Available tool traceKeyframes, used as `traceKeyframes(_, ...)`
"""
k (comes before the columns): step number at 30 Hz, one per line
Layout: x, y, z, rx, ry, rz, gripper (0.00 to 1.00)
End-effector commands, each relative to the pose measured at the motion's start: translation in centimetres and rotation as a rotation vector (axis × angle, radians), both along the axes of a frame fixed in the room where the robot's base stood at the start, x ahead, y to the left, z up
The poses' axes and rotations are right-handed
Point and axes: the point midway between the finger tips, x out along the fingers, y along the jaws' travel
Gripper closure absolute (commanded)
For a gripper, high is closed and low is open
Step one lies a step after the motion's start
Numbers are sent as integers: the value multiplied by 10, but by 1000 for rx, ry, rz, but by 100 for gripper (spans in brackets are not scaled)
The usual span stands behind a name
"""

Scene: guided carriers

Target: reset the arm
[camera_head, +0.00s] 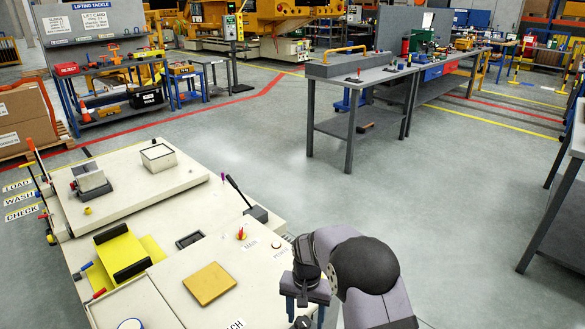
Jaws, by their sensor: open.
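My arm (352,258) comes up from the bottom edge, right of centre, and bends over to the left. My gripper (305,308) hangs from its end with the fingers pointing down. It is open, with no object visible between its fingers. It is beside the right edge of the cream machine bench (130,207), near the lettered labels there. The fingertips are small and partly cut off near the bottom edge.
The bench carries a tan square plate (209,284), a yellow block with black ends (122,252), an open-topped box (158,157) and a black lever (246,200). A grey workbench (365,88) stands behind. The floor between is clear. Another table (560,205) is at right.

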Motion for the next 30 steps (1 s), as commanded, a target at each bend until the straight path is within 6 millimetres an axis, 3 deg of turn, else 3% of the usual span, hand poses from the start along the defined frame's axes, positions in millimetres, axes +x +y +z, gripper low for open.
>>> traceKeyframes(1,-29,-7,-16,-9,59,97,46)
traceKeyframes(3,-66,-16,-27,-8,125,228,46)
traceKeyframes(7,-124,-33,-17,7,202,406,46)
traceKeyframes(12,-193,-59,31,31,246,500,46)
traceKeyframes(18,-253,-84,95,37,230,447,46)
traceKeyframes(23,-268,-96,142,34,152,396,46)
traceKeyframes(30,-240,-107,204,15,-18,334,46)
